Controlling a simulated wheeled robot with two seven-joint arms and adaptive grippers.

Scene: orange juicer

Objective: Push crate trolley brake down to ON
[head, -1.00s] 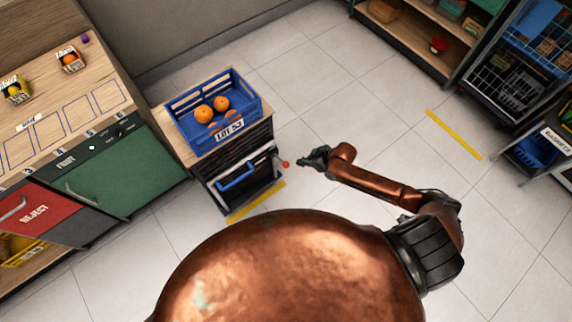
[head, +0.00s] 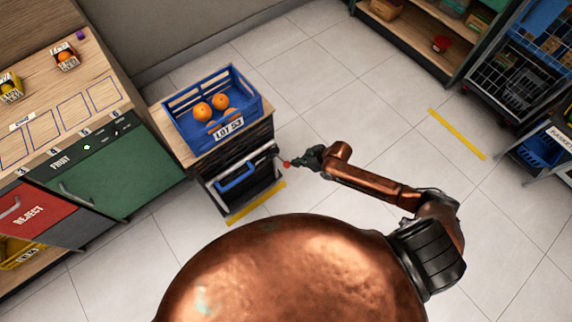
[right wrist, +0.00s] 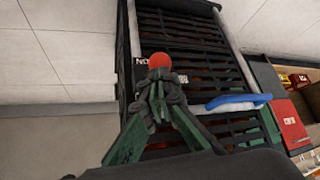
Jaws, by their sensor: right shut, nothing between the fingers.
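The crate trolley (head: 262,178) stands left of the middle in the head view, with a blue handle (head: 236,180) on its front. The brake lever's red knob (head: 287,164) sticks out at its right side. My right gripper (head: 303,162) is shut and empty, with its fingertips right by the knob. In the right wrist view the red knob (right wrist: 160,61) shows just beyond the fingertips of the gripper (right wrist: 158,86). I cannot tell whether they touch. The lever's arm is mostly hidden there. My left gripper is not in view.
A blue crate (head: 181,140) with several oranges (head: 203,111) sits on top of the trolley. A green cabinet (head: 110,165) and a wooden counter (head: 110,70) stand to the left. Shelves (head: 440,62) stand at the upper right. The floor right of the trolley is clear.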

